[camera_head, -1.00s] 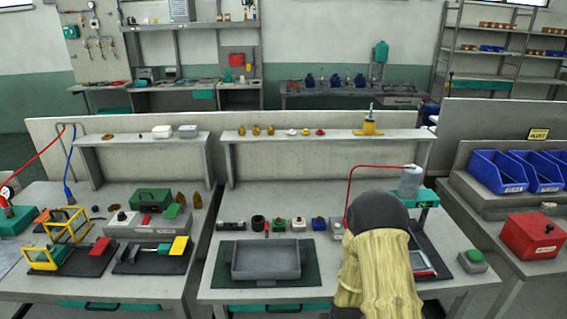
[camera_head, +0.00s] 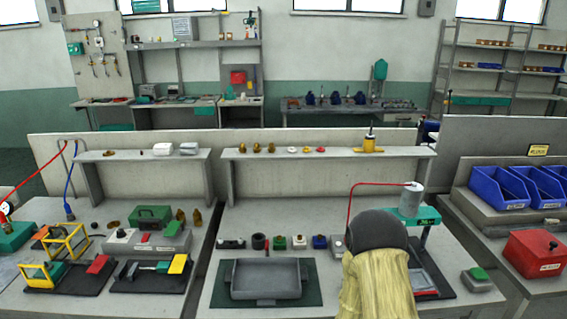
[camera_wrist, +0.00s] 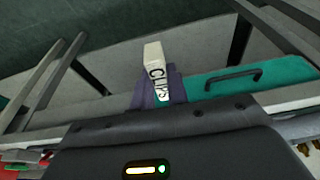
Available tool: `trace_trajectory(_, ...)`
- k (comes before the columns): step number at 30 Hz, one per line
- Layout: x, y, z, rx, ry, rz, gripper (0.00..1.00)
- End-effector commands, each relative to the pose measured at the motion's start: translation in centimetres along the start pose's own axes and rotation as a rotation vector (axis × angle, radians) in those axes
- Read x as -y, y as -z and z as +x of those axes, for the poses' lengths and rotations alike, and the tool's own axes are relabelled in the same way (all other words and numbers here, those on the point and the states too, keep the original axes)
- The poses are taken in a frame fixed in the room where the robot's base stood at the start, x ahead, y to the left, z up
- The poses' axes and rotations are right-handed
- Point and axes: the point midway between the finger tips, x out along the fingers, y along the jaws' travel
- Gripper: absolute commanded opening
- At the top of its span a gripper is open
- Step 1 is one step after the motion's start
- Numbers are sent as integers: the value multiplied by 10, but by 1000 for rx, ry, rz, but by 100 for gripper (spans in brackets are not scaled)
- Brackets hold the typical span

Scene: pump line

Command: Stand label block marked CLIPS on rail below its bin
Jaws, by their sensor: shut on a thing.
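The label block (camera_wrist: 155,66) is pale, with CLIPS in dark letters along its face, and shows in the wrist view. My gripper (camera_wrist: 158,92) is shut on it, with the block's upper end sticking out beyond the dark purple-grey fingers. In the head view my arm, with a yellowish sleeve and dark round joint, hides the gripper and block. Blue bins (camera_head: 501,189) stand in a row at the right, cut off by the picture edge. Their front labels are too small to read. A grey ledge (camera_head: 497,217) runs below the bins; I cannot make out a rail on it.
A red box (camera_head: 535,258) stands in front of the bins. A press-like stand with a grey cylinder (camera_head: 411,200) and red hose is beside my arm. A green-topped button box (camera_head: 477,279) sits at the bench's right. A grey tray (camera_head: 267,280) lies left of my arm.

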Motion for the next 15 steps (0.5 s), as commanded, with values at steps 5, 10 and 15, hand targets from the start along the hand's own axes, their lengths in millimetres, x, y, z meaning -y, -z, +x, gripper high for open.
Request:
trace_trajectory(5,0,0,0,0,0,-2,0)
trace_trajectory(10,1,-3,8,3,0,-2,0)
trace_trajectory(15,1,-19,41,8,1,-3,0)
